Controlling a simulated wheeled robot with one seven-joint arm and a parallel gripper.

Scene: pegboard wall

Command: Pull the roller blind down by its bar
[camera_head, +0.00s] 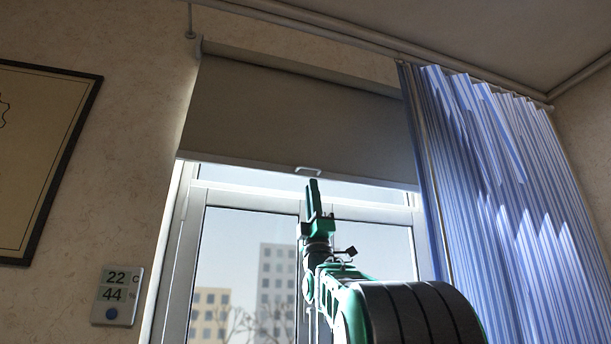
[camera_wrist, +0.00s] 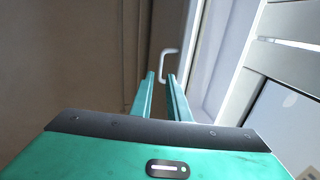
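The grey roller blind (camera_head: 290,112) hangs partly down over the window, flat against it. Its pale bottom bar (camera_head: 235,161) runs along the lower edge, with a small white pull handle (camera_head: 307,170) near its middle. My green gripper (camera_head: 313,183) points up just below the handle in the head view. The handle (camera_wrist: 164,66) shows just beyond the fingertips there, and the blind (camera_wrist: 80,55) fills the left side.
A blue striped curtain (camera_head: 500,180) hangs right of the blind. The window (camera_head: 240,240) lies below the bar. A framed picture (camera_head: 45,150) and a thermometer display (camera_head: 117,297) are on the left wall. A thin cord or rod hangs at the blind's upper left.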

